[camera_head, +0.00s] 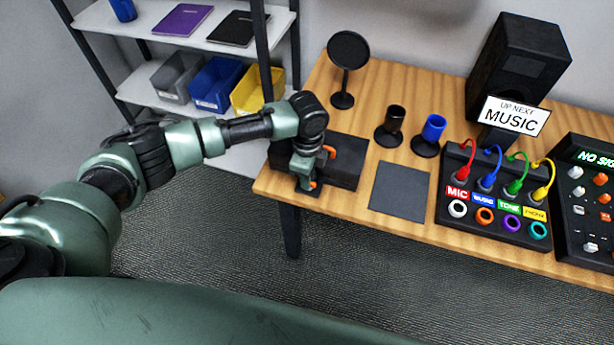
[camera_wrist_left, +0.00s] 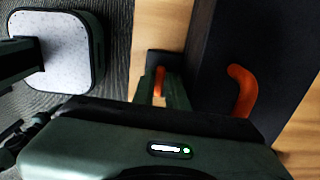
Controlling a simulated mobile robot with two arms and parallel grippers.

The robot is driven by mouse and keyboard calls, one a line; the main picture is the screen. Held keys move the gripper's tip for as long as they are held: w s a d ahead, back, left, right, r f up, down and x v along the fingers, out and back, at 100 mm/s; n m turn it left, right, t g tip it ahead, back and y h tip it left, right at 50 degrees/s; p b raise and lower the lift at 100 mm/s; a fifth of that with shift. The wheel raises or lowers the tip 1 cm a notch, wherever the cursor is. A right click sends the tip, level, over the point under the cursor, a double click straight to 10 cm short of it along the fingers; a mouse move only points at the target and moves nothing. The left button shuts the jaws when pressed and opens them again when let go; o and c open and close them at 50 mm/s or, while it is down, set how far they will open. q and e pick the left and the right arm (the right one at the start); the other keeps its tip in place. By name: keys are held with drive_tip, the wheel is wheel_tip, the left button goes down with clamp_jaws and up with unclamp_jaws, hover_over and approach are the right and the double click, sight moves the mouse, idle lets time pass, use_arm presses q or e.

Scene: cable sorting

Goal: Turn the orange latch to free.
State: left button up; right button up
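A small orange latch (camera_head: 313,184) stands on a dark pad at the front edge of the table, by the near left end of a long black box (camera_head: 343,175). It also shows in the left wrist view (camera_wrist_left: 159,78). My left gripper (camera_head: 306,176) points down over it. In the left wrist view its two green fingers (camera_wrist_left: 162,90) are close together, one on each side of the latch, and appear shut on it. The fingers hide part of the latch. A curved orange handle (camera_wrist_left: 243,90) is on the black box to the right. My right gripper is not in view.
A black round-headed stand (camera_head: 348,52), a black cup (camera_head: 394,122) and a blue cup (camera_head: 432,130) stand behind. A dark square mat (camera_head: 400,190) and a cable panel (camera_head: 492,215) are to the right. A shelf with bins (camera_head: 215,84) is at the back left.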

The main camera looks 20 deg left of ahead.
use_arm(q)
wheel_tip(320, 180, up, 8)
drive_tip(key=shift+f, duration=0.1)
idle(0.6)
idle(0.3)
